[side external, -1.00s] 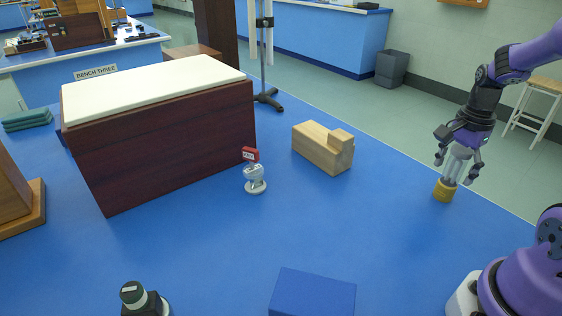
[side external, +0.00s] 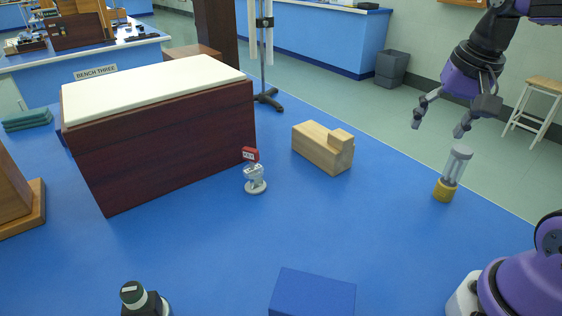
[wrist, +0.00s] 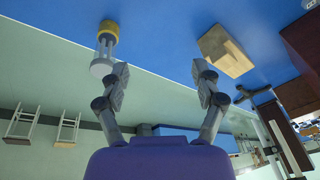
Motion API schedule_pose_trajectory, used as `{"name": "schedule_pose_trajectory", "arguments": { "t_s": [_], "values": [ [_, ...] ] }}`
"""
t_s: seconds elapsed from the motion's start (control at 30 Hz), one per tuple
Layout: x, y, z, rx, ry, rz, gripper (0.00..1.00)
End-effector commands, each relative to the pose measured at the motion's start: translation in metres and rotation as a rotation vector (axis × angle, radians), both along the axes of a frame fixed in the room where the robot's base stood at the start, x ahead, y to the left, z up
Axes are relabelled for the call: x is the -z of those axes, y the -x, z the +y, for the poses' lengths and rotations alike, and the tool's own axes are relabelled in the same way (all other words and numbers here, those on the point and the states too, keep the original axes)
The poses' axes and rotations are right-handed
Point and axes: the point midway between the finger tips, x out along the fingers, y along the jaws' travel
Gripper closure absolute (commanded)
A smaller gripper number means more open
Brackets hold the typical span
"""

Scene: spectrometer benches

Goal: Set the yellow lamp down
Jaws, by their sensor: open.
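The yellow lamp (side external: 445,190) stands upright on the blue table near its right edge. It has a yellow base and a clear glass tube with a grey cap, and nothing holds it. It also shows in the wrist view (wrist: 106,48), at the upper left. My gripper (side external: 437,131) is open and empty, above the lamp and a little to its left, apart from it. In the wrist view the two fingers (wrist: 165,72) are spread wide with nothing between them.
A wooden block with a raised step (side external: 322,150) lies left of the lamp. A small lamp with a red tag (side external: 255,179) stands further left, by a large dark box with a white top (side external: 165,145). A blue block (side external: 312,296) is at the front. Table around the lamp is clear.

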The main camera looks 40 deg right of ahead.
Motion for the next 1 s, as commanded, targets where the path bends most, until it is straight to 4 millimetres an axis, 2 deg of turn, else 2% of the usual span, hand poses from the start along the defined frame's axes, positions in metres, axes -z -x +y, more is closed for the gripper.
{"name": "schedule_pose_trajectory", "arguments": {
  "t_s": [0.03, 0.1, 0.2, 0.3, 0.43, 1.0],
  "values": [
    [0.001, 0.003, 0.025, -0.180, 0.042, -0.044, 0.24],
    [0.005, 0.008, 0.052, -0.414, 0.101, -0.100, 0.24],
    [0.011, 0.016, 0.079, -0.662, 0.168, -0.164, 0.24],
    [0.016, 0.022, 0.092, -0.797, 0.207, -0.200, 0.24],
    [0.018, 0.023, 0.096, -0.843, 0.221, -0.211, 0.24],
    [0.018, 0.023, 0.095, -0.837, 0.219, -0.209, 0.24]
  ]
}}
